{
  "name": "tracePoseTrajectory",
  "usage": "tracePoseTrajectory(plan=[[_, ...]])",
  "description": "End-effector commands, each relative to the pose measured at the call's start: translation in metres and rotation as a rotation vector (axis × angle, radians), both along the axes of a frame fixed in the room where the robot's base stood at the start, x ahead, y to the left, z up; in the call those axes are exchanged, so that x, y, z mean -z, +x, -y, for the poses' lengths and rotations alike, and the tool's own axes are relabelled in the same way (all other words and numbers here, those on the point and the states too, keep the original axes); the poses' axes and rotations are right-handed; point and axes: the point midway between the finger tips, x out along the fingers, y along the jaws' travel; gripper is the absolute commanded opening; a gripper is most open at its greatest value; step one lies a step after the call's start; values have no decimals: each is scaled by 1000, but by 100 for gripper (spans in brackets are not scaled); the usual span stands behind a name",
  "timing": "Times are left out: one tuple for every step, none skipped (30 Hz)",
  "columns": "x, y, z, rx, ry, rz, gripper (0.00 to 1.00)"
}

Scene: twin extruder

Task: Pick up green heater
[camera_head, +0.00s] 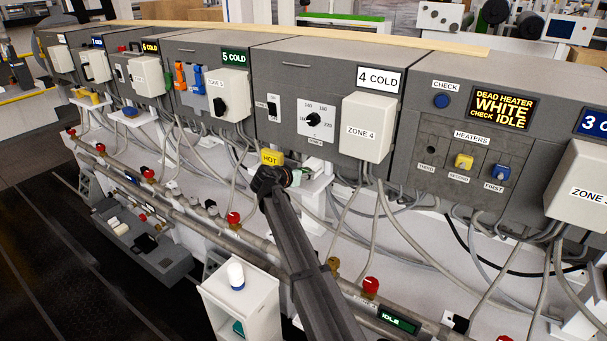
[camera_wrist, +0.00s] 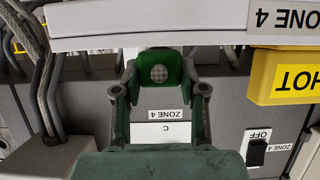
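The green heater (camera_wrist: 160,58) is a small green piece with a round, checkered grey patch, at the upper middle of the wrist view. My gripper (camera_wrist: 160,88) has one finger on each side of it. The fingers are drawn in and appear to touch its sides, so it looks shut on the heater. In the head view my gripper (camera_head: 274,181) is below the Zone 4 box, beside the yellow HOT block (camera_head: 271,157). There the heater is small and largely hidden, and I cannot make it out clearly.
Grey cables (camera_head: 381,215) hang below the cabinets. The heaters panel (camera_head: 470,160) holds a yellow heater (camera_head: 464,161) and a blue heater (camera_head: 501,173); its third place looks empty.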

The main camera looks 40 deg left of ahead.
Motion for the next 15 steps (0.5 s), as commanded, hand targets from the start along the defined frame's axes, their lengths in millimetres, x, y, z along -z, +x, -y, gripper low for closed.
tracePoseTrajectory(plan=[[0,0,0,0,0,1,23],[0,0,0,0,0,1,13],[0,1,0,0,0,1,0],[0,1,0,0,0,1,0],[0,1,0,0,0,1,0],[0,0,0,0,0,1,0],[0,0,0,0,0,1,0],[0,0,0,0,0,1,0],[0,-1,0,0,0,1,0],[0,-2,0,0,0,1,0],[0,-3,1,0,0,1,0],[0,-5,1,0,0,1,0],[1,-6,1,0,0,1,0],[1,-7,1,0,0,1,0],[0,-9,1,0,0,1,0]])
